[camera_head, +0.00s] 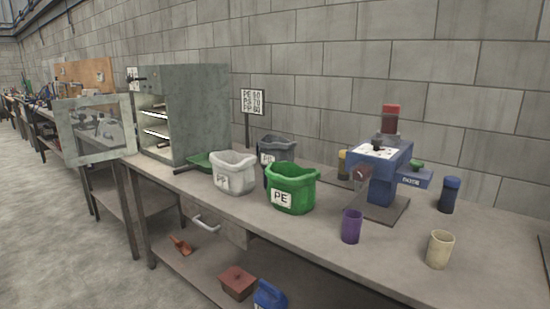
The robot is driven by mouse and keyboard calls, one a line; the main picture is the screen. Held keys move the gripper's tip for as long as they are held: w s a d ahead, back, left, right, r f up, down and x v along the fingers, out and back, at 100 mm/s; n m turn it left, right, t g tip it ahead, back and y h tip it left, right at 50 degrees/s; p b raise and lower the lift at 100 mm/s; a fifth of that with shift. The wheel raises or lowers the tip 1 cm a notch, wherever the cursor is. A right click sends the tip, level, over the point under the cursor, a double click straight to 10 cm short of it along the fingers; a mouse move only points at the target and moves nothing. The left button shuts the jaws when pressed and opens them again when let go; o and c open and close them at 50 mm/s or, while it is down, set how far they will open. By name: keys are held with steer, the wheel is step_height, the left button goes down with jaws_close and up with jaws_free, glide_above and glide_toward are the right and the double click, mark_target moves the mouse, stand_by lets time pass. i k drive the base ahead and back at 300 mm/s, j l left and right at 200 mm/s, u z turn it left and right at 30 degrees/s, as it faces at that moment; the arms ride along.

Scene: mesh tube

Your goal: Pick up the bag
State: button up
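Three open-topped bags stand upright in a cluster on the workbench, in the head view. The white bag (233,174) is at the left of the cluster. The green bag (291,190) stands at its right, nearest the bench's front edge, with a white "PE" label. The dark grey bag (275,149) stands behind them, and the green bag partly hides it. I cannot tell which one the task means. My gripper is not in view.
The workbench (330,259) has a blue machine (378,168), a purple cup (351,226), a beige cup (439,249) and a dark blue cup (450,194) at right. A grey oven (200,110) with its door (95,128) open stands at left. A sign (253,101) stands behind.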

mark_target(273, 148)
steer(key=i+j+z, duration=0.3)
steer(key=i+j, duration=1.85)
steer(key=j, duration=0.15)
steer(key=i, duration=0.5)
